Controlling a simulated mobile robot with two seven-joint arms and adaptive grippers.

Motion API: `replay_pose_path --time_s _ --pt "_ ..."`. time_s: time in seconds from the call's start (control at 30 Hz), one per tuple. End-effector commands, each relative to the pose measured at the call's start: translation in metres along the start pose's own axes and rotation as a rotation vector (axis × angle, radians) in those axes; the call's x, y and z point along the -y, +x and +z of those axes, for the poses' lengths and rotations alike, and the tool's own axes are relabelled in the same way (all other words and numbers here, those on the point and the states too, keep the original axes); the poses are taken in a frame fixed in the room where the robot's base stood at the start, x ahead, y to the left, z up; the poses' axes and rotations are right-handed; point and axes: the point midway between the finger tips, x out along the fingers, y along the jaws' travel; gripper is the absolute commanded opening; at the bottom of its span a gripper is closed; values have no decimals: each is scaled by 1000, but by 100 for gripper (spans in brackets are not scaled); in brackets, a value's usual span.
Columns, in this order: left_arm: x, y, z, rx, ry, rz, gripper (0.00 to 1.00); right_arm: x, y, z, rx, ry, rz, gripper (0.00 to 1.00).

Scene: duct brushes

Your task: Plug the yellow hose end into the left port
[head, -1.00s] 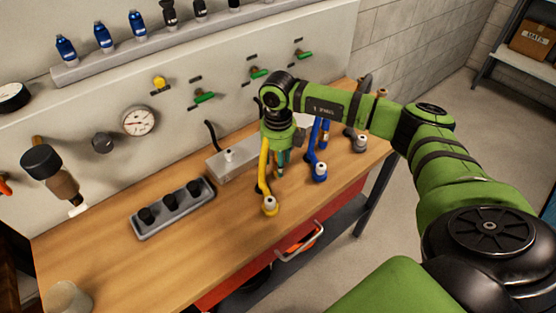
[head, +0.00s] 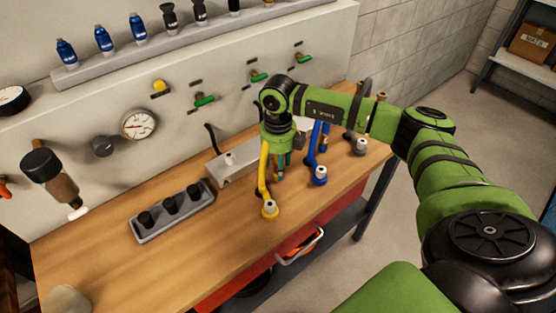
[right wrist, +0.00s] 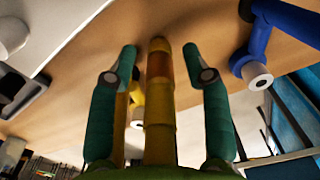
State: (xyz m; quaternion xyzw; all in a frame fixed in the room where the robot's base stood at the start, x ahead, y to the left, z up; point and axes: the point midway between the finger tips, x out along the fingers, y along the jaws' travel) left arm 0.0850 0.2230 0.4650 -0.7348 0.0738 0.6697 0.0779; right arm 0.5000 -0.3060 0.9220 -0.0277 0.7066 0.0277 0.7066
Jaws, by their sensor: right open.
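The yellow hose (head: 264,168) hangs down to its end (head: 270,208), a yellow elbow with a pale tip near the table's front edge. My right gripper (head: 281,172) is open, just right of the hose and above and behind its end. In the right wrist view its teal fingers (right wrist: 160,62) stand apart on either side of a yellow-brown column, which I cannot identify. The yellow hose end (right wrist: 137,112) shows beyond it, partly hidden. A grey metal box (head: 232,163) carries a pale fitting (head: 229,158) at its left; my gripper hides its middle. My left gripper is not in view.
A blue hose end (head: 319,175) stands close to the right of my gripper, with a grey one (head: 360,146) farther right. A dark tray (head: 173,212) with black cups lies to the left.

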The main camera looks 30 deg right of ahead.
Motion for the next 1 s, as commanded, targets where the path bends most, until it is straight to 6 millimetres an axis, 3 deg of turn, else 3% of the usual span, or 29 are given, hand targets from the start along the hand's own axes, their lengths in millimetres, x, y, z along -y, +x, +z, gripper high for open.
replay_pose_path --time_s 0.27,0.37,0.4,1.0 --pt "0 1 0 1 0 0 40 0 0 0 0 0 0 49" --pt "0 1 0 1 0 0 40 0 0 0 0 0 0 17" --pt "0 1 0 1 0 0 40 0 0 0 0 0 0 1" --pt "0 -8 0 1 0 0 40 0 -15 1 3 1 0 0"
